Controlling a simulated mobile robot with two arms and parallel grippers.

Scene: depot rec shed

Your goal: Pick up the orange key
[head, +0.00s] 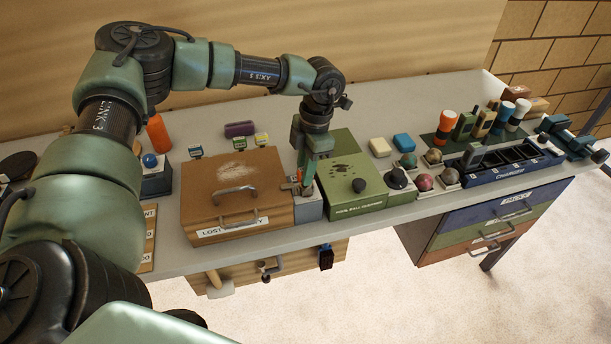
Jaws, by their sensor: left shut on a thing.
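My left gripper (306,183) points down at the small grey box (309,208) between the brown lost-property box and the green box. It is shut on a small orange thing, which looks like the orange key (307,188). The fingers hide much of it, and I cannot tell whether it still touches the grey box.
The brown lost-property box (215,210) is close on the left, the green box (345,200) close on the right. Several coloured balls (424,182) and a charger rack (500,168) stand farther right. Bare tabletop shows behind the boxes.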

